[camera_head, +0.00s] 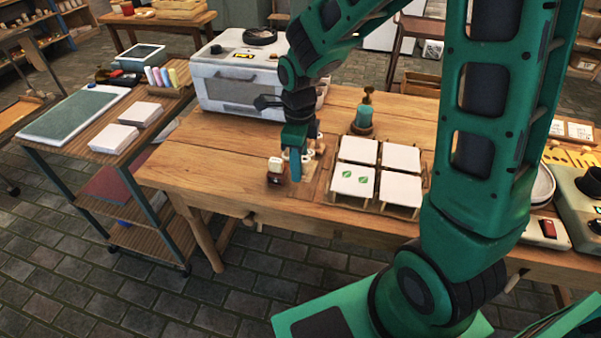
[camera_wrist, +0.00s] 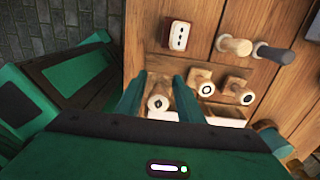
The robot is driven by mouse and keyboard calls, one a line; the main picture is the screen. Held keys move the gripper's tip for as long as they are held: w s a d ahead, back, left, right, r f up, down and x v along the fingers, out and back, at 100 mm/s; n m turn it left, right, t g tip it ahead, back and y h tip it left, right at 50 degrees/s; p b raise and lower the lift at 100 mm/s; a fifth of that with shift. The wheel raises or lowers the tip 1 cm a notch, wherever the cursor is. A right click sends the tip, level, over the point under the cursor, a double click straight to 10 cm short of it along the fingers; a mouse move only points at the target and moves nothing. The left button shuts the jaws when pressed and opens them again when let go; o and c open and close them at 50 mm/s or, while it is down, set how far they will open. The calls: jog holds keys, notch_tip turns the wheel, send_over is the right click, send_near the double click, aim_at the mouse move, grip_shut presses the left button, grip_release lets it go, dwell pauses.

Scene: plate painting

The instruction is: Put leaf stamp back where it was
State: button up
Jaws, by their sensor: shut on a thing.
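My gripper (camera_wrist: 158,100) is shut on a wooden stamp (camera_wrist: 158,103) with a pale round top. Its printing face is hidden, so its pattern does not show. Two similar stamps, one (camera_wrist: 201,80) and another (camera_wrist: 237,91), stand just to the right in the wrist view. In the head view my gripper (camera_head: 295,172) points down low over the table, at the left side of the stamp holder (camera_head: 318,178). I cannot tell whether the held stamp touches the holder.
A red block with a white dotted face (camera_wrist: 178,35) stands close to the gripper. Blank white tiles (camera_head: 400,157) sit on wooden racks to the right. A teal pump bottle (camera_head: 364,116) stands behind them. A white oven (camera_head: 240,80) is at the back left. The table's front left is bare.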

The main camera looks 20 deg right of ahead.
jog(key=shift+w+d+f, duration=0.5)
jog(key=shift+w+d, duration=0.05)
jog(key=shift+d, duration=0.05)
jog(key=shift+d+f, duration=0.1)
jog(key=shift+f, duration=1.95)
jog(key=o, duration=0.6)
jog(key=shift+f, duration=0.1)
